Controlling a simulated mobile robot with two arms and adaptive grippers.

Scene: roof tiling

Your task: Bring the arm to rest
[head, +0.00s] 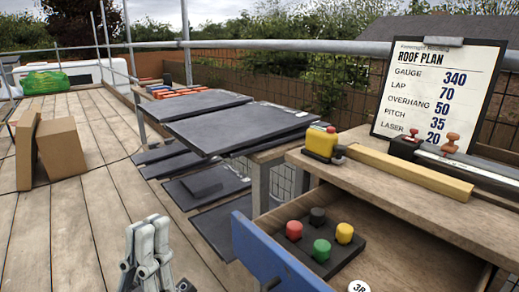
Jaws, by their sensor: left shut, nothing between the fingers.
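My left gripper (148,252) shows in the head view at the bottom, left of centre. It is grey, points upward, and its fingers are together with nothing between them. It stands in front of the plank deck (85,215), apart from the bench and the slates. Most of the arm behind it is out of the frame. My right gripper is not in view.
Right of the gripper, a drawer with a blue front (270,260) stands open, holding a black block (335,256) with coloured knobs. Dark slates (240,130) lie stacked behind. The bench (400,195) carries a yellow tool (322,143) and roof plan (437,95). Cardboard boxes (62,150) stand left.

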